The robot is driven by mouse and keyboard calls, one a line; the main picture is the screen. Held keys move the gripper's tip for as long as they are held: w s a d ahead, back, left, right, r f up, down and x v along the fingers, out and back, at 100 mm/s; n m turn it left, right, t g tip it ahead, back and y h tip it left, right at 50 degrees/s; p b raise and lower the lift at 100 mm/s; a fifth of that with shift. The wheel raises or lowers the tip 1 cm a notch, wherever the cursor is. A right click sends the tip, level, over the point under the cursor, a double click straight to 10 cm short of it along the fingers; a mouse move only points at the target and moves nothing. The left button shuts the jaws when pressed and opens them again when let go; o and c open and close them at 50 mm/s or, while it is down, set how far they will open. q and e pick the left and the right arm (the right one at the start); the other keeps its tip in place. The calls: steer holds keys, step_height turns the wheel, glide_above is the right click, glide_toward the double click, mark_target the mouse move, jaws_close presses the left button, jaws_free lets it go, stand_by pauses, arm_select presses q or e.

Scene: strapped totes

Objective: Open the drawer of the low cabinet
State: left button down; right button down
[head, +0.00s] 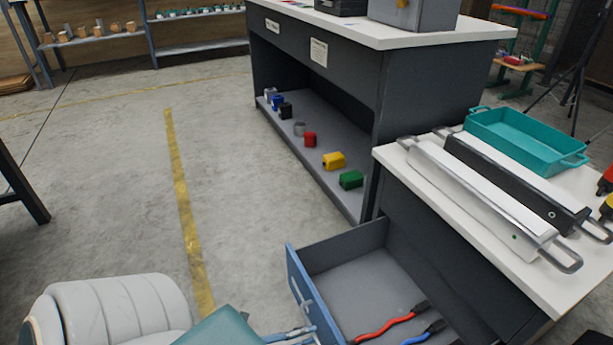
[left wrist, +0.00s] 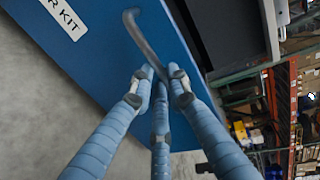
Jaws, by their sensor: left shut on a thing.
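The low cabinet (head: 445,262) stands at the right under a white top. Its drawer (head: 332,249) is pulled out, with a grey inside and a blue front. Two tools, one with red handles (head: 383,325) and one with blue handles (head: 428,333), lie in it, cut off by the lower edge. My left gripper (head: 303,333) is at the outer side of the front. In the left wrist view its blue fingers (left wrist: 160,84) are shut on the curved grey drawer handle (left wrist: 138,32), beside a white label (left wrist: 60,16). My right gripper is not in view.
Two long metal cases (head: 480,200) and a teal tray (head: 528,142) lie on the cabinet top. A dark workbench (head: 425,100) with small coloured blocks on its lower shelf stands behind.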

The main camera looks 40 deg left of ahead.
arm_select(q)
steer(key=shift+f, duration=0.1)
steer(key=c, duration=1.7)
jaws_free()
steer(key=shift+o, duration=0.2)
steer(key=v, duration=1.2)
